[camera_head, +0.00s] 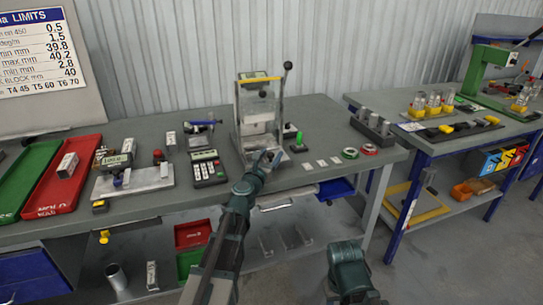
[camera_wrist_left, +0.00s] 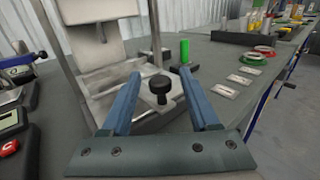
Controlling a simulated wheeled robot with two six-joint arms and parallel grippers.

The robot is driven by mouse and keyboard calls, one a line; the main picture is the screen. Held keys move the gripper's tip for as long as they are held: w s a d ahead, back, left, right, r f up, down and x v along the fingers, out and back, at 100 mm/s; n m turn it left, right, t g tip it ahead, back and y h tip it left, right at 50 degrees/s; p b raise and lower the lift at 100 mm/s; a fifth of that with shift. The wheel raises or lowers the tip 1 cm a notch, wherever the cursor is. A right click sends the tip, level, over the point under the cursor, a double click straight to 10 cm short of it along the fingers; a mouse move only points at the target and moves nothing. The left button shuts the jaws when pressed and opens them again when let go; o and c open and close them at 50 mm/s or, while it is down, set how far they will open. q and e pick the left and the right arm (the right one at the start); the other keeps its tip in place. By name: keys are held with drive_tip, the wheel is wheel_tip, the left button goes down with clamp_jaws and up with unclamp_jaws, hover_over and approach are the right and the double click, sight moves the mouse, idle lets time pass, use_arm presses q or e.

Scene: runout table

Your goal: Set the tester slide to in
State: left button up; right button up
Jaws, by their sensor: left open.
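The tester (camera_head: 259,112) stands at the middle of the grey table, a metal frame with a clear front and a lever with a dark ball at its upper right. Its slide (camera_wrist_left: 178,106) is a light metal plate at the foot of the frame, with a black knob (camera_wrist_left: 159,87) standing on it. My left gripper (camera_head: 269,158) is at the front of the tester. In the wrist view its two blue fingers (camera_wrist_left: 158,92) are open, one on each side of the knob, with gaps visible. Whether they are at knob height I cannot tell.
A green cylinder (camera_wrist_left: 184,51) stands right of the tester. Small plates (camera_head: 321,162) and green and red rings (camera_head: 349,153) lie further right. A keypad device (camera_head: 208,168) sits to the left, beyond it a fixture (camera_head: 132,179) and a red tray (camera_head: 65,182).

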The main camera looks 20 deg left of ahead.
use_arm(q)
clamp_jaws()
idle(1.4)
